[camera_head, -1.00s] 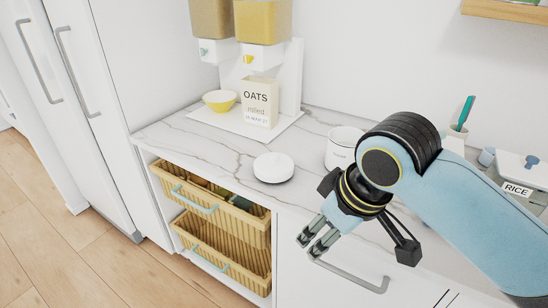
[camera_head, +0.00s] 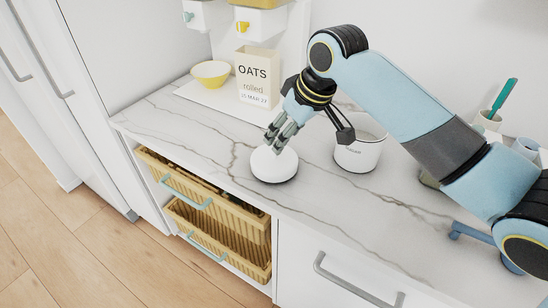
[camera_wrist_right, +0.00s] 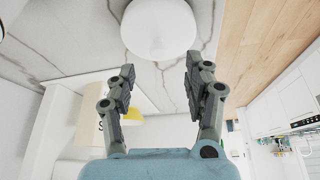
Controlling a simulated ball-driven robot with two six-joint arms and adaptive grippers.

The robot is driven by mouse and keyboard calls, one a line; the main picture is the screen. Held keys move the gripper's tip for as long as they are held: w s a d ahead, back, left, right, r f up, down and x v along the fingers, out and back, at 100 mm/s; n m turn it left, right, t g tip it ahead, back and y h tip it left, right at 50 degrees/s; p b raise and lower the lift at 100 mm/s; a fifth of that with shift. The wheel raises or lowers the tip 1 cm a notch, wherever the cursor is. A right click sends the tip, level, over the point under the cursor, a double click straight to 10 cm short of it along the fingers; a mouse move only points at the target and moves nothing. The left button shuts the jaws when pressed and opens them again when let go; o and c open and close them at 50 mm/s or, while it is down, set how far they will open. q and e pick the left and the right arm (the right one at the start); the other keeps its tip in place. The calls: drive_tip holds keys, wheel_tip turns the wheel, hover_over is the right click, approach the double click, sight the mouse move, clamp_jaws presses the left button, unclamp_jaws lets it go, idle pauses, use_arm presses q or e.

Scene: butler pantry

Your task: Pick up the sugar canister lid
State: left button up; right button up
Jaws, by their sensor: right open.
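The white round lid (camera_head: 276,168) lies flat on the marble counter near its front edge. It also shows at the top of the right wrist view (camera_wrist_right: 160,25). The white canister (camera_head: 360,150) stands open, without a lid, to its right. My right gripper (camera_head: 278,138) is open, with its fingertips at the lid's far side in the head view. In the right wrist view, the open fingers (camera_wrist_right: 160,72) point toward the lid and nothing is between them. I cannot tell whether they touch it. My left gripper is not in view.
An oats bag (camera_head: 256,77) and a yellow bowl (camera_head: 211,74) stand behind, under the dispensers. Wicker drawers (camera_head: 215,225) stick out below the counter (camera_head: 165,121). The counter left of the lid is clear.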

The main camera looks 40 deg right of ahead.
sight(274, 159)
drive_tip(key=shift+w+a+f, duration=0.1)
drive_tip(key=shift+w+f, duration=0.1)
drive_tip(key=shift+f, duration=0.2)
drive_tip(key=shift+w+f, duration=0.15)
drive_tip(key=shift+f, duration=0.1)
drive_tip(key=x, duration=0.5)
drive_tip(key=shift+w+p, duration=0.25)
drive_tip(key=shift+p, duration=0.15)
drive_tip(key=shift+s, duration=0.1)
drive_tip(key=c, duration=0.4)
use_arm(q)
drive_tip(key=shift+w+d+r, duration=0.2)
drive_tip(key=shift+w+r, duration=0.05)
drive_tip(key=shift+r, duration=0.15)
use_arm(e)
clamp_jaws()
